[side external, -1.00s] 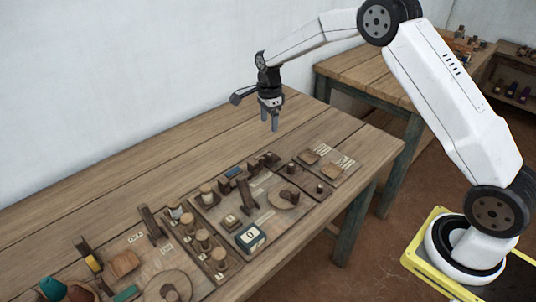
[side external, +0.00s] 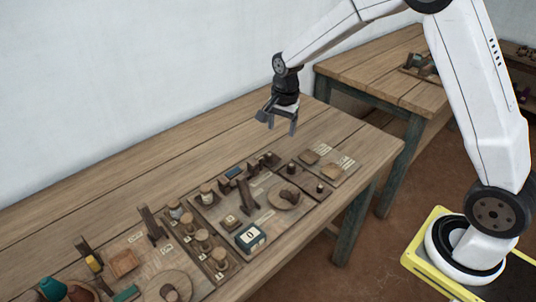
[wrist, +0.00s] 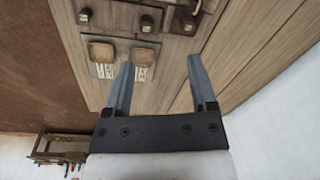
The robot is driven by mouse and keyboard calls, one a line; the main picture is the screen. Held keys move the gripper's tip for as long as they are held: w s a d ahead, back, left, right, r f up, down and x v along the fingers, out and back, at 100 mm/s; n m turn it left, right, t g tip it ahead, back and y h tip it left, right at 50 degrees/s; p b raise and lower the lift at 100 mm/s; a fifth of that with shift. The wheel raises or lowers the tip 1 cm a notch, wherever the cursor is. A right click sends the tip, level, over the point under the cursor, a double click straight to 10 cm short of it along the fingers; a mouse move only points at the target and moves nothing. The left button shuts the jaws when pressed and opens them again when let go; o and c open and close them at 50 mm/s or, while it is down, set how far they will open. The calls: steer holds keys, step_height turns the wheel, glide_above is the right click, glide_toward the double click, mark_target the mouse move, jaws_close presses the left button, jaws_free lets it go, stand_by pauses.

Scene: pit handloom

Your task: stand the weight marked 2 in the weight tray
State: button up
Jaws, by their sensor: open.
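My gripper (side external: 282,128) is open and empty, above the table's far right part, beyond the small boards. Its spread fingers also show in the wrist view (wrist: 160,62). Two small dark upright pieces, one (side external: 291,168) and another (side external: 320,187), stand on a narrow dark board. They also show in the wrist view, one (wrist: 85,14) and the other (wrist: 147,23). Several round wooden-topped pieces (side external: 202,236) stand in a row on a long board with small labels. The marks are too small to read, so I cannot tell which piece is the weight marked 2, or which board is the weight tray.
A board with two square pads, one (wrist: 102,52) and another (wrist: 144,56), lies at the table's right end. A dark box with a white dial (side external: 250,238) stands at the front. The wooden table (side external: 120,180) is clear along the wall.

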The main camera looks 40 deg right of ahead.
steer(key=s+a+n+t, duration=0.1)
steer(key=s+a+n, duration=0.2)
steer(key=s+n, duration=1.1)
steer(key=s, duration=0.6)
steer(key=shift+a+r+t, duration=0.15)
steer(key=shift+a+t, duration=0.05)
steer(key=shift+t, duration=0.1)
